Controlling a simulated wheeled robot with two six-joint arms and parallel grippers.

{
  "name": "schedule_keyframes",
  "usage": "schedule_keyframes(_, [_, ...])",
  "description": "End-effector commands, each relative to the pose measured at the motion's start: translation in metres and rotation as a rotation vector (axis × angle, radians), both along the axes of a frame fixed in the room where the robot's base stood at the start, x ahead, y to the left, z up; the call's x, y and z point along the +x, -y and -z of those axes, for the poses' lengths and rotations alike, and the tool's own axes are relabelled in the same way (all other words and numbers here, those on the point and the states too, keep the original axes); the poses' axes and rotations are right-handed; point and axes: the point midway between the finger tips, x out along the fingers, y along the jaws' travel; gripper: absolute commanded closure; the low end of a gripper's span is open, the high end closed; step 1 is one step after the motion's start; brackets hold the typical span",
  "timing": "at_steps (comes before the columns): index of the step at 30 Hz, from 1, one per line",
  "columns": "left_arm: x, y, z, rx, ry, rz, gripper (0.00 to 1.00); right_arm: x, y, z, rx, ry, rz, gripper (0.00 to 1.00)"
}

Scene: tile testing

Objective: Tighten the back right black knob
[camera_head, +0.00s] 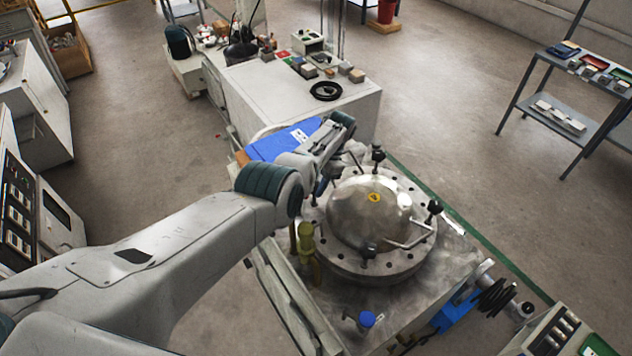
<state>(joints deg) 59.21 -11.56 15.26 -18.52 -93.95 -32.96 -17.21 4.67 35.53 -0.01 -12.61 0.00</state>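A round metal vessel with a domed lid (345,208) and a bolted flange sits on a metal bench. Black knobs stand around the dome: one at the back (378,154), one at the right (434,207) and one at the front (369,250). The back and right knobs are both towards the back right; I cannot tell for certain which the task names. My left arm reaches in from the left, and its gripper (334,166) is at the dome's back left side, apart from these knobs. Its fingers are small and partly hidden by the wrist. My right gripper is not in view.
A yellowish upright valve (306,243) stands at the vessel's left, close under my arm. A blue-capped fitting (367,319) is at the bench front. A white cabinet (300,105) with a black cable coil (326,91) stands behind. Open floor lies to the right.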

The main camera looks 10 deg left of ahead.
Motion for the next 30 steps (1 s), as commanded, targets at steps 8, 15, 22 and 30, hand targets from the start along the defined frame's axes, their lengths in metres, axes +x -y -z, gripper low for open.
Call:
schedule_keyframes(8, [0.002,0.000,-0.003,-0.001,0.006,0.001,0.53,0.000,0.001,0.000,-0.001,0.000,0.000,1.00])
schedule_keyframes(15, [0.001,0.000,-0.001,0.000,0.003,0.000,0.39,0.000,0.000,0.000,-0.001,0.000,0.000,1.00])
schedule_keyframes(22, [0.004,0.003,-0.009,-0.001,0.005,0.000,0.39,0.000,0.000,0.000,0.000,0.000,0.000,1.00])
schedule_keyframes(30, [0.017,0.017,-0.054,0.000,0.007,0.000,0.39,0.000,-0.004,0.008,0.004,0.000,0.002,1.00])
